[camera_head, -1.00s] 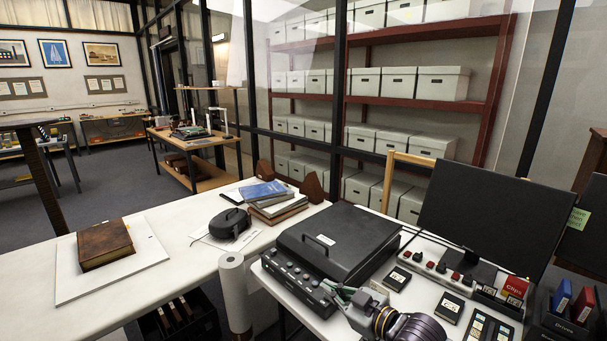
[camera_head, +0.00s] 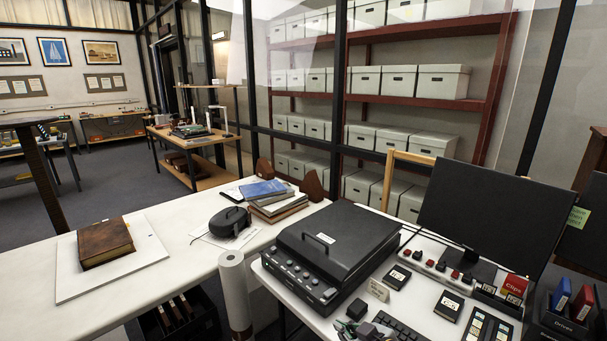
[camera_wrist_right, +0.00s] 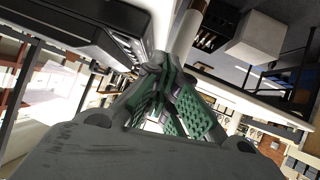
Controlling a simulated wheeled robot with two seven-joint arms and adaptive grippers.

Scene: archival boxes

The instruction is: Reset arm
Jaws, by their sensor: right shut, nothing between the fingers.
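My right gripper (camera_head: 352,330) shows only at the bottom edge of the head view, in front of the black flat machine (camera_head: 338,245) and over the front of the white desk. In the right wrist view the fingers with green pads (camera_wrist_right: 168,100) are closed together with nothing held between them. The black machine's edge (camera_wrist_right: 85,30) lies at the upper left of that view, apart from the fingers. My left gripper is in neither view.
A monitor (camera_head: 482,215) stands at the right, with small cartridges (camera_head: 449,306) and a keyboard (camera_head: 400,330) before it. A paper roll (camera_head: 234,290) stands left of the machine. A brown book (camera_head: 105,242) and stacked books (camera_head: 272,200) lie on the white counter.

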